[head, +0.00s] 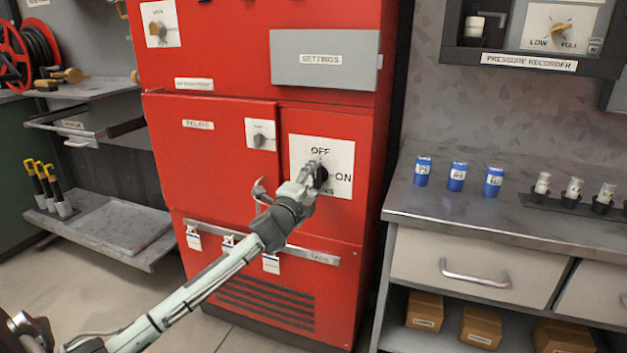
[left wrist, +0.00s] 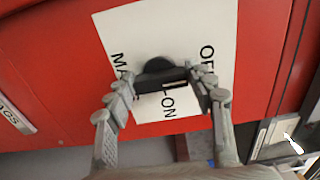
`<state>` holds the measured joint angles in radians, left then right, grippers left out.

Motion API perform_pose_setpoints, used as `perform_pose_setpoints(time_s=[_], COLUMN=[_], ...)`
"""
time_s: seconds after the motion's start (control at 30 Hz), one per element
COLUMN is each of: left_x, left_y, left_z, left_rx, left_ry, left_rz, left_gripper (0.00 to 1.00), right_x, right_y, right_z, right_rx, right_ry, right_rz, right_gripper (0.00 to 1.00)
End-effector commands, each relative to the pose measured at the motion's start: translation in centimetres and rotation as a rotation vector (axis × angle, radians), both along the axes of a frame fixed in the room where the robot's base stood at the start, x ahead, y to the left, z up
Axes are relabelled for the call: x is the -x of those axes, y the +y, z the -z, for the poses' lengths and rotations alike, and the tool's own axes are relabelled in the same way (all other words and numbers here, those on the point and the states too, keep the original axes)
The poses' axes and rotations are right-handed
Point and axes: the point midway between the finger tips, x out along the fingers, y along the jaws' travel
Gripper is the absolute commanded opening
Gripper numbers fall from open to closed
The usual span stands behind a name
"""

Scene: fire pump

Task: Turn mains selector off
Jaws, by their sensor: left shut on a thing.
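The mains selector is a black rotary knob (left wrist: 158,75) on a white plate (head: 345,180) marked OFF at the top and ON at the right, on the front of a red cabinet (head: 225,55). My left gripper (head: 312,178) reaches in from the lower left and covers part of the knob in the head view. In the left wrist view, the fingers of my left gripper (left wrist: 160,92) are shut on the knob's black bar, one at each end. Which mark the knob points to is hard to tell. My right gripper is not in view.
A smaller knob (head: 260,135) sits on the relays door just left of the plate. A grey settings panel (head: 325,60) is above. A steel counter (head: 480,215) with blue cans (head: 457,176) stands to the right. The cabinet's lower rail carries hanging tags (head: 271,263).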

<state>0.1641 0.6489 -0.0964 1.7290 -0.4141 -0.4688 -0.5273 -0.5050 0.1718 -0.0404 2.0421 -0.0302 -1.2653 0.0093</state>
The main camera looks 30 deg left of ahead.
Motion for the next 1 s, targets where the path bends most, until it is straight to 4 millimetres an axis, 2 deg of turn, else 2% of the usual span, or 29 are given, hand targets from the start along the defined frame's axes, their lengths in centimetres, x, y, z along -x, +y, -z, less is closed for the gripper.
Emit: perform_pose_setpoints(time_s=[0.03, 0.2, 0.57, 0.67, 1.0], left_x=[0.0, 0.0, 0.5, 1.8, 8.7], left_y=[0.2, 0.1, -0.1, -0.5, -2.1], left_z=[-0.1, -0.1, 0.1, 0.2, 0.1], left_rx=[-0.001, -0.002, -0.002, -0.001, -0.001], left_ry=[-0.002, -0.001, 0.001, 0.002, 0.002], left_rz=[-0.003, -0.002, 0.000, 0.002, 0.000], left_gripper=[0.56, 0.74, 0.74, 0.74, 0.74], right_x=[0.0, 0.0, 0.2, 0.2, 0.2], right_y=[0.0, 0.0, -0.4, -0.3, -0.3], right_z=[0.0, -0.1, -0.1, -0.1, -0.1], right_rx=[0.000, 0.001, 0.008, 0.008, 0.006], right_ry=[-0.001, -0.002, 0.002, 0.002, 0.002], right_rz=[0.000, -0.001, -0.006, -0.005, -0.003], right_gripper=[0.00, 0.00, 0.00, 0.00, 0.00])
